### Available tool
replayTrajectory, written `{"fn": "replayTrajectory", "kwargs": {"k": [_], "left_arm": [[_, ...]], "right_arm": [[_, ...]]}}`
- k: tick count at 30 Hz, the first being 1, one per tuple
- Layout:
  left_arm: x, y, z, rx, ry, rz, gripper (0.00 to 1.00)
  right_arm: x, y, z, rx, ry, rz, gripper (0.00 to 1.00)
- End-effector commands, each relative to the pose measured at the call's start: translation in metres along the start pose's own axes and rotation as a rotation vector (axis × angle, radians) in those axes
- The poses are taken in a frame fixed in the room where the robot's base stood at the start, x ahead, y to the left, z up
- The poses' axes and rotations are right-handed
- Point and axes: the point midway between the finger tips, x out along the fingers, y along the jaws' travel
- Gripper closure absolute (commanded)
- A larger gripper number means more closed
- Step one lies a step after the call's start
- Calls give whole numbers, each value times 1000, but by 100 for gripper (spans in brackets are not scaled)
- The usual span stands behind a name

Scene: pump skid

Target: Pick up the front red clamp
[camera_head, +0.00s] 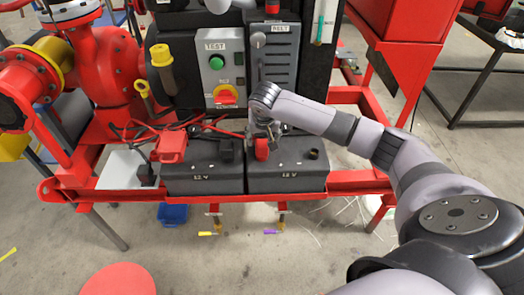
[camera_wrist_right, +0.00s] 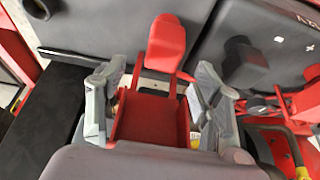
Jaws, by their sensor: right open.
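A red clamp (camera_head: 262,151) sits on top of the right-hand battery (camera_head: 300,184), at the end of my right arm. In the wrist view the red clamp (camera_wrist_right: 150,118) lies between the two grey fingers, its rounded end (camera_wrist_right: 166,42) reaching past them over the battery top. My right gripper (camera_wrist_right: 157,98) is open, one finger on each side of the clamp; I cannot tell whether they touch it. In the head view the gripper (camera_head: 263,130) partly hides the clamp. Another red clamp (camera_head: 172,147) sits on the left-hand battery (camera_head: 200,180). My left gripper is out of view.
A black clamp (camera_head: 226,150) stands close left of the gripper; a black block (camera_wrist_right: 243,62) shows in the wrist view. Red cables run behind the batteries. The control panel (camera_head: 222,75) rises behind. A red frame rail (camera_head: 120,195) runs around the batteries.

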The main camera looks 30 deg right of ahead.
Motion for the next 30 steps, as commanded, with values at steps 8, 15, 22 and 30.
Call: {"fn": "replayTrajectory", "kwargs": {"k": [8,15,22,30], "left_arm": [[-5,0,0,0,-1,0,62],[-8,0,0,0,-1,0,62],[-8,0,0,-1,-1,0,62],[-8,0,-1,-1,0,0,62]], "right_arm": [[20,-2,-2,0,-1,1,40],[52,-4,-4,-1,-1,0,40],[58,-4,-4,-1,2,-1,40],[58,-3,-4,-1,1,0,52]]}}
